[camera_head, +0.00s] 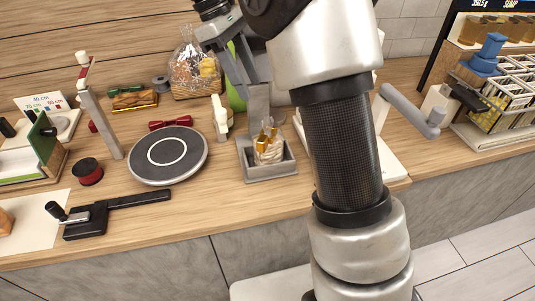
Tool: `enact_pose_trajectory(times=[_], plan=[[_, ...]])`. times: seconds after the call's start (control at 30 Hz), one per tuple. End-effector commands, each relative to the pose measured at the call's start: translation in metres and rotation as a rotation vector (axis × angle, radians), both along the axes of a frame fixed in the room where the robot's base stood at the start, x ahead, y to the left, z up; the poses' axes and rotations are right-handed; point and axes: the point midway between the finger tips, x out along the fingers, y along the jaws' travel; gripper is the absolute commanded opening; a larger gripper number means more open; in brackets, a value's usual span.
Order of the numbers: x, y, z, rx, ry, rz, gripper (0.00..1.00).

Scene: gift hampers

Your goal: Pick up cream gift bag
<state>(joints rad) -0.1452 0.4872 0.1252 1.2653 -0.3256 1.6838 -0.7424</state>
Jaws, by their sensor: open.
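A small cream bag (268,155) with a gold ribbon and a clear gathered top sits in a shallow grey tray (284,171) on the counter; it appears to be the cream gift bag. My gripper (246,82) is at the top centre, above and behind the bag in the picture. Its two grey fingers point down and are apart, with no bag between them. The fingertips overlap the tray's tall grey back post (258,104), so their exact distance from it is hard to tell.
A round dark turntable (190,155) lies left of the tray. A wrapped hamper basket (194,68) stands behind. Red bow (171,123), black ribbon spool (87,171) and a black tool (105,213) lie leftward. My arm hides part of the counter to the right.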

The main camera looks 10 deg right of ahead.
Motion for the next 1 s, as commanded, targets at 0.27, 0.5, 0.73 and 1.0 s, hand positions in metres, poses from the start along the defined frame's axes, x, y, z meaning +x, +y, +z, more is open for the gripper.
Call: enact_pose_trajectory(times=[0.27, 0.5, 0.73, 1.0], plan=[[-0.007, -0.012, -0.033, 0.001, -0.001, -0.001, 0.45], [-0.013, -0.021, -0.058, 0.0, 0.001, -0.003, 0.45], [-0.019, -0.03, -0.085, 0.0, -0.001, -0.002, 0.45], [-0.019, -0.031, -0.087, 0.0, -0.002, -0.001, 0.45]])
